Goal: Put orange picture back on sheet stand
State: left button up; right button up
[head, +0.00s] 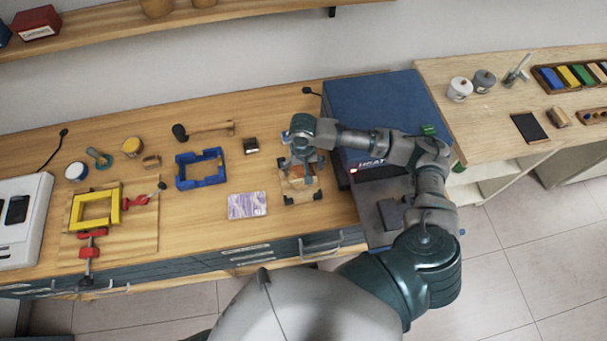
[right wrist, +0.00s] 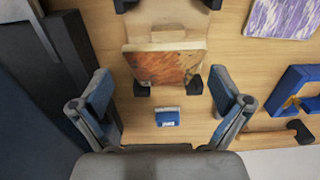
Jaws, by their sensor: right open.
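The orange picture (right wrist: 163,62), a thin orange-brown panel, is at the wooden sheet stand (right wrist: 178,35) with black corner pieces. It lies between the black pieces in the right wrist view; whether it is fully seated I cannot tell. In the head view, the stand (head: 312,186) is left of the blue heat box, and the picture is mostly hidden by my gripper. My right gripper (head: 302,163) is above the stand, fingers open. In the right wrist view its fingers (right wrist: 160,88) are spread on either side, apart from the picture. My left gripper is not in view.
A purple picture (head: 247,205) lies left of the stand. The blue heat box (head: 375,100) stands close on the right. A blue frame (head: 201,170), a mallet (head: 205,131) and a yellow frame (head: 96,208) with red clamps lie further left. A small blue-labelled block (right wrist: 167,118) is beside the stand.

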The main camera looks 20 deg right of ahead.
aim_at(301, 175)
jog(key=shift+a+f, duration=0.2)
jog(key=shift+f, duration=1)
jog(key=shift+a+f, duration=0.2)
jog(key=shift+f, duration=0.95)
jog(key=shift+d, duration=0.1)
jog(key=shift+d, duration=0.1)
jog(key=shift+d, duration=0.1)
jog(key=shift+c, duration=1)
jog(key=c, duration=0.6)
